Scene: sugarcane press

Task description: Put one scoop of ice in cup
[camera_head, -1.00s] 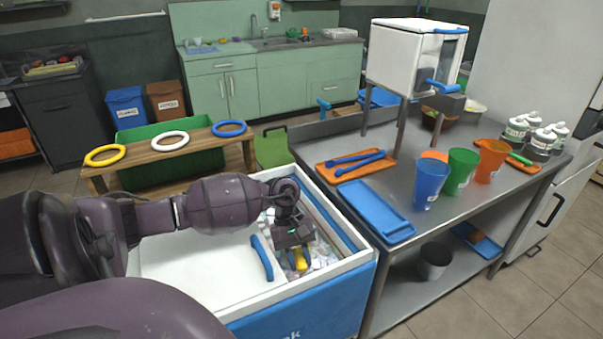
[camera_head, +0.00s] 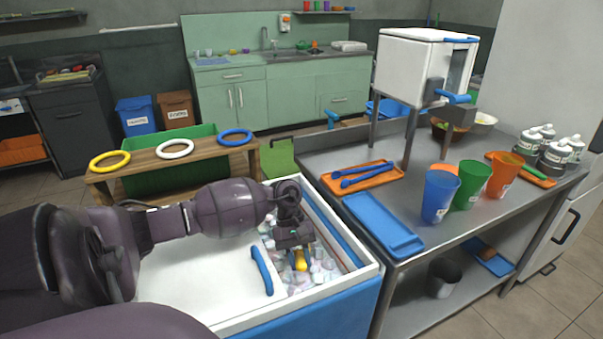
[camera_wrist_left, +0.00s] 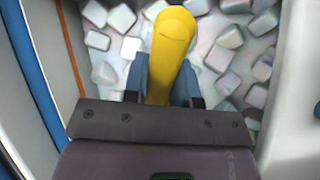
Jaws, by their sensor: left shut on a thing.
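My left gripper (camera_head: 299,252) is down inside the open part of the ice chest (camera_head: 368,274). It is shut on a yellow handle (camera_head: 301,261), which I take to be the ice scoop's. In the left wrist view the yellow handle (camera_wrist_left: 173,42) stands between the two blue fingers (camera_wrist_left: 162,80), with white ice cubes (camera_wrist_left: 219,52) around it. The scoop's bowl is hidden. A blue cup (camera_head: 439,197), a green cup (camera_head: 471,186) and an orange cup (camera_head: 502,176) stand upright on the metal table. Another orange cup shows partly behind the blue one. My right gripper is not in view.
The chest's white lid with a blue handle (camera_head: 261,270) covers its left part. A blue tray (camera_head: 382,224) and an orange tray with blue tools (camera_head: 363,179) lie on the metal table (camera_head: 418,238). A white press (camera_head: 413,68) stands behind the cups.

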